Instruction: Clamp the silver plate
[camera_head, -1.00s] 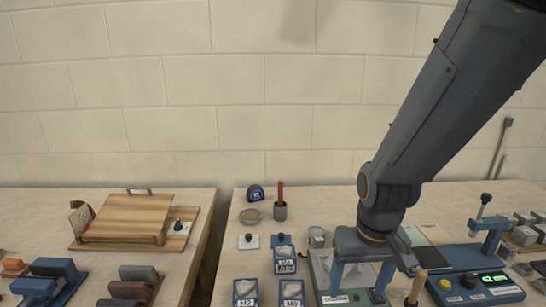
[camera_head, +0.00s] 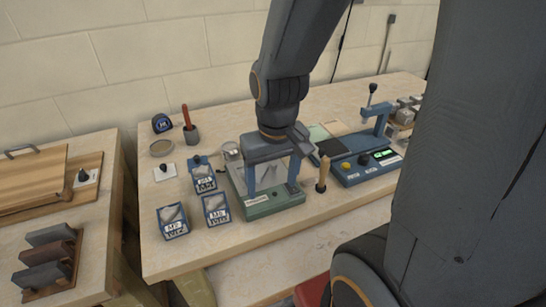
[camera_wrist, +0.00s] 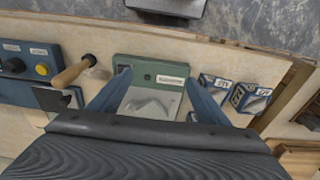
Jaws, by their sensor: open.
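A green box (camera_head: 275,210) with a white label on its front edge stands on the bench. A shiny silver-grey plate (camera_wrist: 150,104) shows in its top, partly hidden by my gripper in the wrist view. My gripper (camera_head: 273,185) points down over this box, open, with one blue finger towards each side of it. In the wrist view, the open fingertips (camera_wrist: 157,76) lie either side of the plate. Nothing is held. I cannot tell whether the fingers touch the box or plate.
A wooden-handled tool (camera_head: 322,174) stands close right of the green box. A blue press unit (camera_head: 362,158) with a lever and green display is further right. Several labelled blue tubs (camera_head: 215,209) stand left. A cup with a red-handled tool (camera_head: 190,133) is behind.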

